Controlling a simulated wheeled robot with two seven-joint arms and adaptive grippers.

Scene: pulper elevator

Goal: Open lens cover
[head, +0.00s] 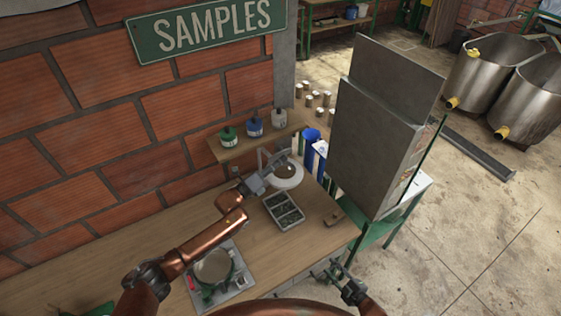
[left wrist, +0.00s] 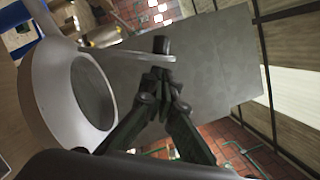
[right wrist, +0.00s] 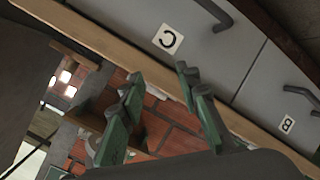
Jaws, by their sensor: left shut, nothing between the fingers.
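The round magnifier head with a pale ring (head: 288,178) stands over the bench near its back edge. In the left wrist view the ring (left wrist: 45,90) fills the left side, around a grey round middle. A thin pale flat piece (left wrist: 115,57) runs from the ring's top toward my left fingertips; I cannot tell if it is the cover, or how far it is raised. My left gripper (left wrist: 165,85) is shut and empty, close to the small dark tab (left wrist: 160,45). In the head view it is beside the ring. My right gripper (right wrist: 158,88) is open and empty near the bench front.
A grey sectioned tray (head: 284,210) sits in front of the magnifier. A round dish on a scale (head: 214,268) is nearer. Small bottles stand on a shelf (head: 230,149) behind. A large grey panel (head: 375,140) stands to the right. Drawers (right wrist: 205,45) show beside my right gripper.

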